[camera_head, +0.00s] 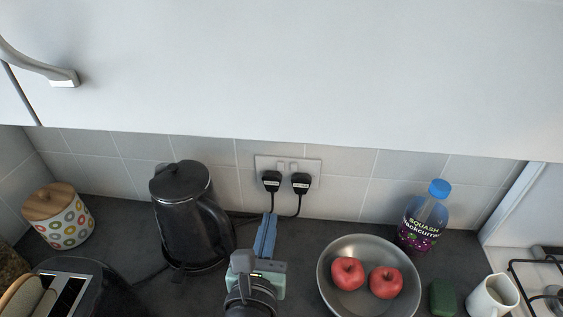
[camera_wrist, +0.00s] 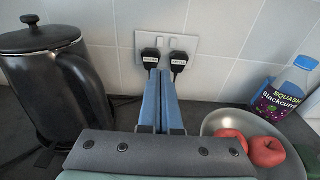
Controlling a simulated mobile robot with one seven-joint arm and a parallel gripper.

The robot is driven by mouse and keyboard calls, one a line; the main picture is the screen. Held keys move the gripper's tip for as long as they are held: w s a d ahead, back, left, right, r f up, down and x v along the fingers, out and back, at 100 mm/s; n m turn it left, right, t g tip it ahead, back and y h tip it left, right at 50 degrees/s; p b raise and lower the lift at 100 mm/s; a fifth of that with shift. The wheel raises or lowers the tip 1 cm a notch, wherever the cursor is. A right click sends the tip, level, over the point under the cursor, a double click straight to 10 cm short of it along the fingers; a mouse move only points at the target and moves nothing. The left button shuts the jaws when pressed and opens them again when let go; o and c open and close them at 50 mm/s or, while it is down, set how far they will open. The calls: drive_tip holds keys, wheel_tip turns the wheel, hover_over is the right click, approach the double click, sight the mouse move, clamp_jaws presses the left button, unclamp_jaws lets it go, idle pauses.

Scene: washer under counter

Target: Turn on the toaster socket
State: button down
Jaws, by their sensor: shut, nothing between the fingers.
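A white double socket (camera_head: 311,164) is set in the tiled wall, with two black plugs in it, a left plug (camera_head: 271,181) and a right plug (camera_head: 300,183). Small switches show along its upper part. The socket also shows in the wrist view (camera_wrist: 193,46). The toaster (camera_head: 72,291) stands at the lower left in the head view. My gripper (camera_head: 269,217) is shut and empty, its blue fingers together. Its tips are just below the plugs in the picture; in the wrist view the fingertips (camera_wrist: 159,74) point at the left plug. Whether they touch it I cannot tell.
A black kettle (camera_head: 184,215) stands just left of my gripper. A metal bowl (camera_head: 331,291) with two apples is to the right, with a squash bottle (camera_head: 425,216) behind it. A white cupboard (camera_head: 300,75) overhangs the counter. Black cables hang below the plugs.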

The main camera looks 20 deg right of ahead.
sight(281, 166)
drive_tip(key=shift+r, duration=0.1)
idle(0.3)
drive_tip(key=x, duration=1.4)
drive_tip(key=b, duration=0.3)
drive_tip(key=shift+w+d+f+t, duration=0.1)
drive_tip(key=shift+w+f+t, duration=0.1)
drive_tip(key=shift+f+t, duration=0.2)
drive_tip(key=t+h+b, duration=0.1)
drive_tip(key=b, duration=0.4)
drive_tip(key=shift+r+p, duration=0.55)
drive_tip(key=shift+p, duration=0.1)
